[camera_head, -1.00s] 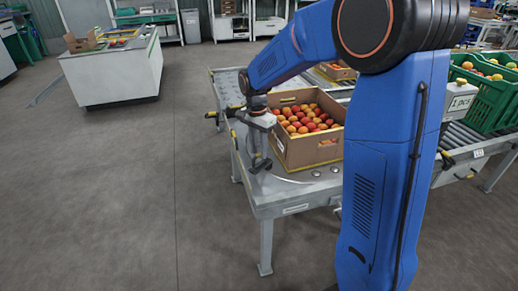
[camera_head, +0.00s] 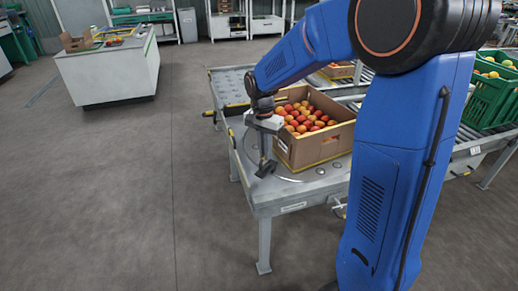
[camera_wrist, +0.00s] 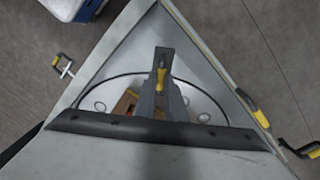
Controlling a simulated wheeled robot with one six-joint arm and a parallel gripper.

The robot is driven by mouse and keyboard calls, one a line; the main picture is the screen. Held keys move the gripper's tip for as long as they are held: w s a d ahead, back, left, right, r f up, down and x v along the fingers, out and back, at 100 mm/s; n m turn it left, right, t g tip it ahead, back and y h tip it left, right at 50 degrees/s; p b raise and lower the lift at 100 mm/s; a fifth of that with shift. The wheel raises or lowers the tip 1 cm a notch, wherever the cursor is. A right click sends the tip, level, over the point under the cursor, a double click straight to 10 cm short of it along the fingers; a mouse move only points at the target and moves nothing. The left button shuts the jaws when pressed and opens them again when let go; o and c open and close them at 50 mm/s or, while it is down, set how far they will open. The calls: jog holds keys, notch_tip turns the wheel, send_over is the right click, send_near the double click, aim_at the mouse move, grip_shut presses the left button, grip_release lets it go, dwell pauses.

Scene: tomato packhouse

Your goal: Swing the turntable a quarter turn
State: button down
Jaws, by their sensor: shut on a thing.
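The turntable (camera_head: 286,183) is a round grey plate set in a metal table. An open cardboard box (camera_head: 318,156) of red and orange tomatoes stands on it. My gripper (camera_head: 265,169) is low over the plate's left side, beside the box. It is shut on what looks like the turntable's handle; a narrow yellow piece (camera_wrist: 161,82) shows at the grip in the wrist view. My wrist parts hide much of the plate there, and the exact contact is hard to see.
Roller conveyors adjoin the table, with green crates (camera_head: 488,100) at the right. Yellow-tipped fittings (camera_wrist: 254,108) stick out along the table edge. A white workbench (camera_head: 108,70) stands at the back left. The floor at the left is clear.

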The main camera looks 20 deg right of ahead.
jog(key=s+d+n, duration=0.4)
jog(key=s+d, duration=0.2)
jog(key=d, duration=0.2)
jog(key=s+d+n, duration=0.4)
jog(key=s+d, duration=0.1)
jog(key=d, duration=0.4)
jog(key=w+d+n+t, duration=0.1)
jog(key=w+d+n, duration=0.2)
jog(key=d, duration=1.9)
jog(key=n, duration=0.5)
jog(key=shift+d+n, duration=0.15)
jog(key=shift+n, duration=0.25)
jog(key=shift+w+d+r, duration=0.15)
jog(key=shift+w, duration=0.05)
jog(key=c, duration=1.8)
grip_release()
jog(key=shift+c, duration=0.2)
